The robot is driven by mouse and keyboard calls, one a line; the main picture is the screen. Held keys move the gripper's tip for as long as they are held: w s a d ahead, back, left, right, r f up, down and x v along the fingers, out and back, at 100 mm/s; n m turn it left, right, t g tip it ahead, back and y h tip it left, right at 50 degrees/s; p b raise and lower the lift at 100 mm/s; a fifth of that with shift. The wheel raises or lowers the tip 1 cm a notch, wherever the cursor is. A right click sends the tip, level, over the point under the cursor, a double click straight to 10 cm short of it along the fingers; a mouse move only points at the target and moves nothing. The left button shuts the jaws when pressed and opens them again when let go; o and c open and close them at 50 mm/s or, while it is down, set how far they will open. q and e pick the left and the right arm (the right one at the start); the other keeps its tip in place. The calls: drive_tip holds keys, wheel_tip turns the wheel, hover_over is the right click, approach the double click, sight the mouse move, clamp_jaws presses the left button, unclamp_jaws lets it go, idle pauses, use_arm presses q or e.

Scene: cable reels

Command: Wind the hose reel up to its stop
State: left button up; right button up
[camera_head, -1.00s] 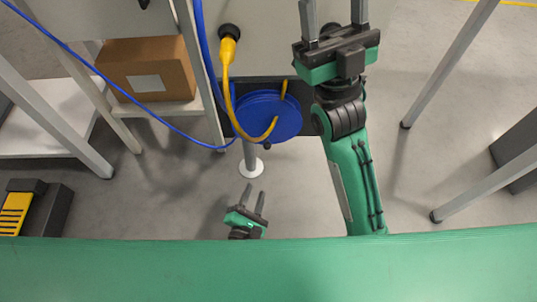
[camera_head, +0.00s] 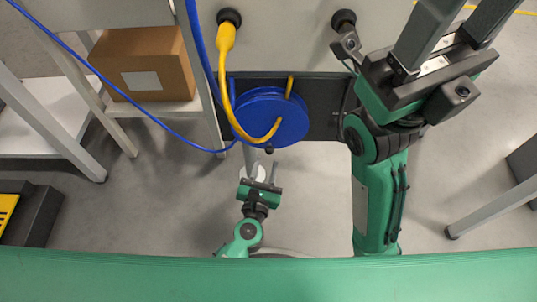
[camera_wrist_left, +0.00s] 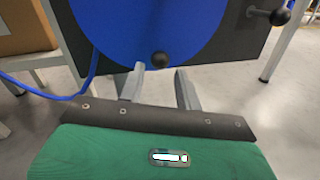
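The blue reel (camera_head: 262,125) is on a dark mounting plate (camera_head: 322,100). A yellow hose (camera_head: 226,75) loops across the reel's front and up to a dark round fitting. A small black knob (camera_head: 269,150) shows at the reel's lower edge. In the left wrist view, the blue disc (camera_wrist_left: 145,25) and the black knob (camera_wrist_left: 160,60) are just beyond my left gripper (camera_wrist_left: 165,75), the knob appearing between the fingertips. My left gripper (camera_head: 264,172) is open and empty below the reel. My right gripper (camera_head: 460,20) is open and empty, up and right of the reel.
A cardboard box (camera_head: 145,62) sits on a shelf at the left. A blue line (camera_head: 100,75) runs from the upper left to the reel. Another black ball knob (camera_wrist_left: 280,16) sticks out from the plate.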

sight(269, 154)
use_arm(q)
drive_tip(key=shift+w+d, duration=0.25)
drive_tip(key=shift+w, duration=0.85)
drive_tip(key=shift+w+d, duration=0.2)
drive_tip(key=shift+w, duration=0.9)
drive_tip(key=shift+c, duration=0.2)
clamp_jaws()
